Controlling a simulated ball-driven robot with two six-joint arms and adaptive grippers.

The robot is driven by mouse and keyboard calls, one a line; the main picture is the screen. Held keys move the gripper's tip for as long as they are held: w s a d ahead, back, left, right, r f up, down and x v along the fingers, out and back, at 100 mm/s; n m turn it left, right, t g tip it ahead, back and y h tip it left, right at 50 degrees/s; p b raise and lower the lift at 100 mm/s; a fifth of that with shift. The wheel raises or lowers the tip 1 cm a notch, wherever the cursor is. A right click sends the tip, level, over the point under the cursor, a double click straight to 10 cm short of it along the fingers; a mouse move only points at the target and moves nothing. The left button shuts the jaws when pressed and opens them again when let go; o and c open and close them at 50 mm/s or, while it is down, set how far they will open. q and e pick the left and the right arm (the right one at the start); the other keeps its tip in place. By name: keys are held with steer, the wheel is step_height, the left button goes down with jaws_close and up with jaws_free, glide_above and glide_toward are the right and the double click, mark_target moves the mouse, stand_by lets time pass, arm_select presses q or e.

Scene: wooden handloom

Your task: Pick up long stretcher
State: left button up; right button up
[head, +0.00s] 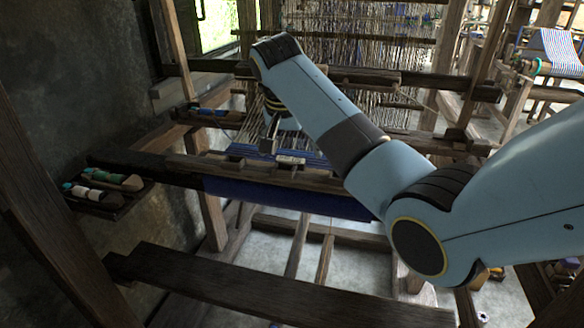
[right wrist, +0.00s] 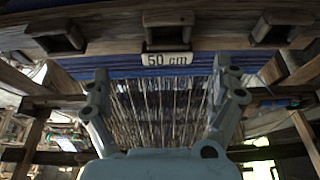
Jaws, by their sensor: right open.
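The long stretcher looks to be the wooden bar (head: 315,178) lying across the blue cloth on the loom, with a pale label on it. In the right wrist view the bar (right wrist: 110,28) runs across the top, with dark square blocks and a label reading "50 cm" (right wrist: 167,59). My right gripper (head: 270,146) is above the cloth near the bar, partly hidden by its own arm in the head view. In the right wrist view its two fingers (right wrist: 161,70) are spread wide with nothing between them, either side of the label. My left gripper is not in view.
Blue cloth (head: 285,198) hangs over the front beam. Warp threads (head: 340,50) rise behind. A small tray (head: 103,203) with bobbins sits at left, and another tray (head: 213,116) lies farther back. A dark bench plank (head: 270,290) crosses the foreground. Loom posts stand on both sides.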

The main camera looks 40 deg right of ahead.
mark_target(291, 158)
steer(key=shift+w+d+f, duration=0.15)
steer(key=shift+w+f, duration=0.55)
steer(key=shift+w, duration=0.05)
steer(key=shift+w+d+f, duration=0.25)
steer(key=shift+w+f, duration=0.35)
steer(key=shift+f, duration=0.05)
steer(key=shift+p+x, duration=0.3)
steer(key=shift+x, duration=0.75)
steer(key=shift+s+d+f, duration=0.2)
steer(key=shift+d+f, duration=0.05)
steer(key=shift+d, duration=0.05)
steer(key=shift+w+f, duration=0.1)
steer(key=shift+w, duration=0.1)
steer(key=shift+c, duration=1.5)
steer(key=c, duration=0.4)
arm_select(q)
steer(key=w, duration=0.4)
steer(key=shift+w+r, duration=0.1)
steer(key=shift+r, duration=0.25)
arm_select(e)
steer(key=c, duration=0.7)
